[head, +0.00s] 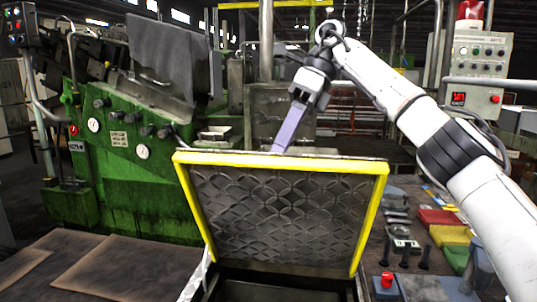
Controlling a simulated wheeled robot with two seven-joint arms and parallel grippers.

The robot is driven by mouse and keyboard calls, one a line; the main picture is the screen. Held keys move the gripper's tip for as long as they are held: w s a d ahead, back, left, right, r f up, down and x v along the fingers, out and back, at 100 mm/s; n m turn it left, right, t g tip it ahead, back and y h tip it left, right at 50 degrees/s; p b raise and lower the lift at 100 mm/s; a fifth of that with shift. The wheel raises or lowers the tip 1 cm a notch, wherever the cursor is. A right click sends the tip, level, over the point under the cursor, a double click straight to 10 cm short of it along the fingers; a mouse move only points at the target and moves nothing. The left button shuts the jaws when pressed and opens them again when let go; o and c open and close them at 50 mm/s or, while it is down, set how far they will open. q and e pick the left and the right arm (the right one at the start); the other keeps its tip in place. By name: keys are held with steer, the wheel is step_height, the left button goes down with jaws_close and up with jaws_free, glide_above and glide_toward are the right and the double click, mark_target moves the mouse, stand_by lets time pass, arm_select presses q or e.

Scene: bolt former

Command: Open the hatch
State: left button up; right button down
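The hatch (285,210) is a grey patterned metal plate with a yellow rim, in the middle of the head view. It stands raised at a steep tilt, with a dark opening (275,291) below its lower edge. My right gripper (284,143) comes in from the right and points down at the hatch's top edge. Its lavender finger reaches that edge, and the tip seems partly hidden behind it. I cannot tell whether it touches the hatch or whether the fingers are apart. My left gripper is not in view.
A green machine (135,165) with gauges and knobs stands at the left. A control box (478,75) with a red lamp is at the upper right. Tools and coloured blocks (440,218) lie on the surface right of the hatch, near a red button (387,279).

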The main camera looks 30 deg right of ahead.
steer(key=shift+d+f, duration=0.35)
steer(key=shift+f, duration=0.35)
steer(key=c, duration=2.1)
jaws_free()
steer(key=shift+o, duration=1.3)
steer(key=shift+w+d+f, duration=0.15)
steer(key=shift+w+d, duration=0.1)
steer(key=shift+w, duration=0.05)
steer(key=shift+a+r, duration=0.2)
steer(key=shift+r, duration=0.05)
steer(key=shift+a, duration=0.1)
